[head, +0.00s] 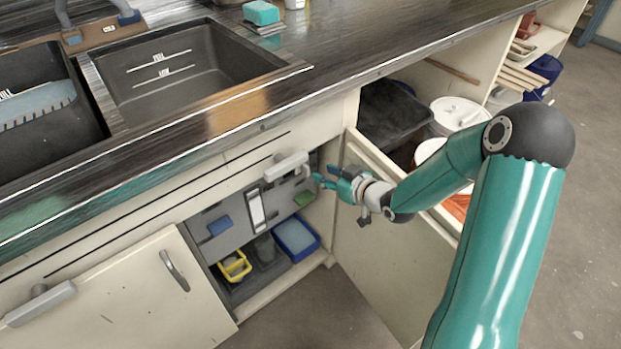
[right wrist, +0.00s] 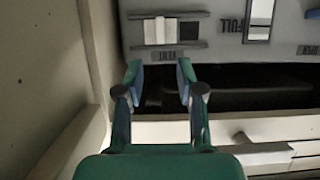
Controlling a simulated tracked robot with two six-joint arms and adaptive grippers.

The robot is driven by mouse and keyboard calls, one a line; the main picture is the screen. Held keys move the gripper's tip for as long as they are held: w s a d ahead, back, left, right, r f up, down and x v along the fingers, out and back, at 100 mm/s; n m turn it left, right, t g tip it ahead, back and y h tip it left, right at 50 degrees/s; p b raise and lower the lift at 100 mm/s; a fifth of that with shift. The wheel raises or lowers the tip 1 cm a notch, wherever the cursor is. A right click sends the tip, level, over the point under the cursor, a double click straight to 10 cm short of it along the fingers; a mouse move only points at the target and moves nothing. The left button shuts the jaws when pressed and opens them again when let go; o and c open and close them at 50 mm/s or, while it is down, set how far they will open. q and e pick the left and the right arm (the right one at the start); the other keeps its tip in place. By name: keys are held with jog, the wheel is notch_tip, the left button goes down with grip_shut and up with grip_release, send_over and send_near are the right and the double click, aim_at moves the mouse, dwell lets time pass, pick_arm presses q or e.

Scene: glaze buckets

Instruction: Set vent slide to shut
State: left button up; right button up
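The vent slide (right wrist: 160,31) is a pale block on a short horizontal track in a grey panel (right wrist: 225,50). It sits left of a dark square on that track. A label reading VENT upside down is beside it. My right gripper (right wrist: 159,72) is open and empty, its two fingertips apart, just below the slide in the right wrist view; I cannot tell whether they touch the panel. In the head view my right gripper (head: 325,179) reaches into the open cabinet under the counter, by the panel's right end. The slide is not clear there. My left gripper is not in view.
The panel also bears a white gauge (head: 256,208), a blue patch (head: 219,226) and a green patch (head: 292,211). Below are a yellow caddy (head: 235,266) and a blue tub (head: 296,236). A pale handle (head: 286,166) and open cabinet door (head: 372,260) are close to my right gripper.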

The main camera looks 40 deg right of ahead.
aim_at(308, 168)
jog(key=x, duration=0.7)
grip_shut()
dwell(0.3)
